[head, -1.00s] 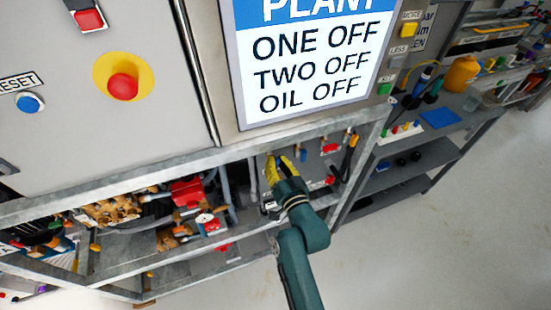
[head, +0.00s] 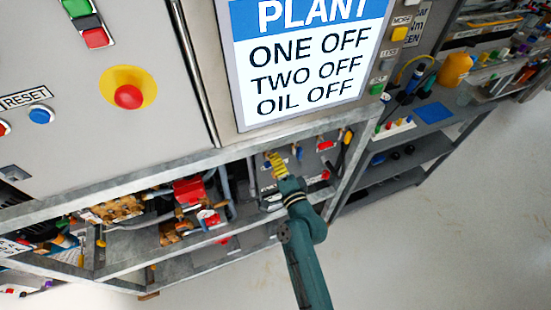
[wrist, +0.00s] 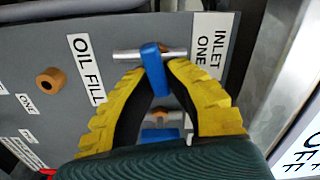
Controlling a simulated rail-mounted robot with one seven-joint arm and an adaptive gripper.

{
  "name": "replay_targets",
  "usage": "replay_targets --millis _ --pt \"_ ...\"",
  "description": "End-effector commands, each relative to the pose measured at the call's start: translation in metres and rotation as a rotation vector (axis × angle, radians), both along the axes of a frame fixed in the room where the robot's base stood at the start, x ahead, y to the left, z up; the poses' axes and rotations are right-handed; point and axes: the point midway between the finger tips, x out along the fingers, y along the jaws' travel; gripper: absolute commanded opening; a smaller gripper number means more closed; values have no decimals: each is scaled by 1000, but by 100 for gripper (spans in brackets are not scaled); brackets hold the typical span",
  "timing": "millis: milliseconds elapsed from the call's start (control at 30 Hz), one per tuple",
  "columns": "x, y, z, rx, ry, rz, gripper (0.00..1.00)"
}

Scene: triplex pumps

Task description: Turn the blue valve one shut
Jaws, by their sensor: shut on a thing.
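A blue valve handle (wrist: 153,66) stands beside the INLET ONE label in the wrist view, lying across a short silver pipe. My gripper (wrist: 156,70) has its yellow ribbed fingers on either side of this handle and is shut on it. A second blue handle (wrist: 160,136) shows lower down between the fingers, partly hidden by my wrist. In the head view my gripper (head: 275,158) reaches into the frame under the cabinet, where its fingers hide the held handle.
An OIL FILL label (wrist: 86,69) and a brown knob (wrist: 51,81) are left of the fingers. A metal frame post (wrist: 275,75) stands close on the right. The sign (head: 305,60) reads ONE OFF, TWO OFF, OIL OFF. Red valves (head: 190,190) are left of the arm.

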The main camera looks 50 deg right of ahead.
Motion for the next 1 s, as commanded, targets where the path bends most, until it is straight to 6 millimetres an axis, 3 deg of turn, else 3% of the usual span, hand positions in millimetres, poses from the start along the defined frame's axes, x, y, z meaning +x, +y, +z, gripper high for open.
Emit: replay_targets --millis 400,967,1000 --pt "0 0 -5 195 -82 1 0" --pt "-1 0 -6 226 -95 1 0" --pt "-1 0 -6 225 -94 1 16"
